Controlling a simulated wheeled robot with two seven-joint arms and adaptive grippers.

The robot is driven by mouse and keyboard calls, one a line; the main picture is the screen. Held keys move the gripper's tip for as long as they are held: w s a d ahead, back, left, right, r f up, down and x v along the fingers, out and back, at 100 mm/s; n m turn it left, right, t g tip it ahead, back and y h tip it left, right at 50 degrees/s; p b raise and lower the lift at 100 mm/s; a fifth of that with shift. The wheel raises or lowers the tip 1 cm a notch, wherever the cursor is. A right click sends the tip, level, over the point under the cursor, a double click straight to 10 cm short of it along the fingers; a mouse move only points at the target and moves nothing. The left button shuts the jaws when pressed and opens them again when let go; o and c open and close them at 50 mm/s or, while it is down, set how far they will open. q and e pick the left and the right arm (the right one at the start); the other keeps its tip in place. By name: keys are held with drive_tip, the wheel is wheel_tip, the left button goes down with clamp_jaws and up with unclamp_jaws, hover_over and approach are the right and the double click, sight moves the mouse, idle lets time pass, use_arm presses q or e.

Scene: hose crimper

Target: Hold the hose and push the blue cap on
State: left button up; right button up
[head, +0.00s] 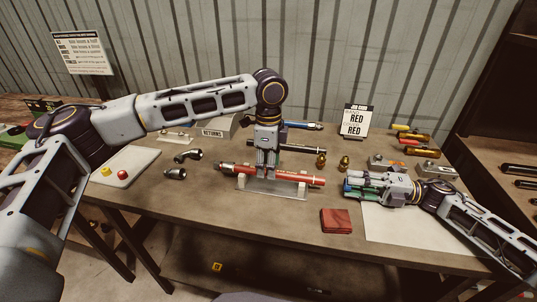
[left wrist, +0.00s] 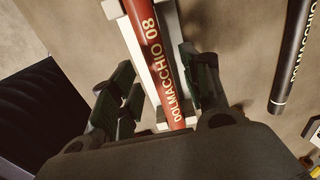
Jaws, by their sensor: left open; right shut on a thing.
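The red hose (head: 290,177) lies across a pale holder (head: 262,192) in the middle of the bench, with a metal fitting at its left end. My left gripper (head: 267,168) points down over its middle. In the left wrist view the open fingers (left wrist: 160,90) stand on either side of the hose (left wrist: 150,45), with gaps showing. My right gripper (head: 346,187) is just right of the hose's right end and points left toward it.
A white board (head: 135,155) at the left carries a yellow cap and a red cap. A red folded cloth (head: 336,220) is in front, brass fittings (head: 344,162) behind. A sign (head: 354,121) reads RED.

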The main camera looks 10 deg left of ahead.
use_arm(q)
drive_tip(key=shift+f, duration=0.9)
clamp_jaws()
idle(0.5)
